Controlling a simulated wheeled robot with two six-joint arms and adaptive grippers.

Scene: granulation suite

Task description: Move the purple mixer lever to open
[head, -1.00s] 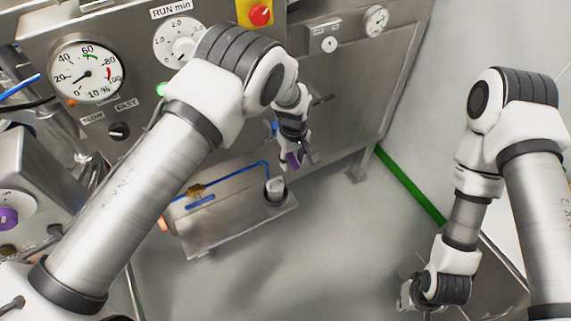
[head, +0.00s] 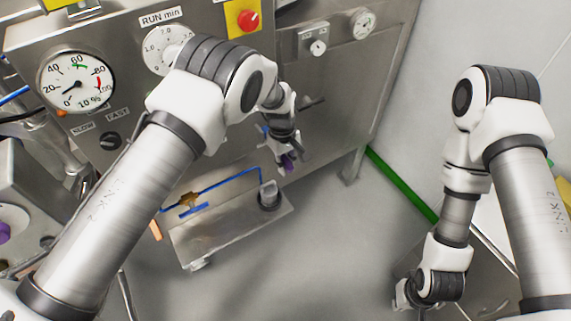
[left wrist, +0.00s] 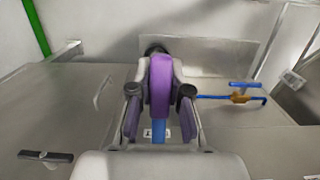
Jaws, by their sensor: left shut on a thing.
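The purple lever (left wrist: 160,88) is between the fingers of my left gripper (left wrist: 161,100) in the left wrist view. The gripper is shut on it. A bit of blue (left wrist: 158,128) shows below the purple part.
The steel machine front carries a gauge (head: 75,82), a run dial (head: 166,50) and a red stop button (head: 247,20). A steel box with a blue pipe (head: 225,230) stands below my left gripper. A green strip (head: 400,185) runs along the floor edge. Grey floor between the arms is clear.

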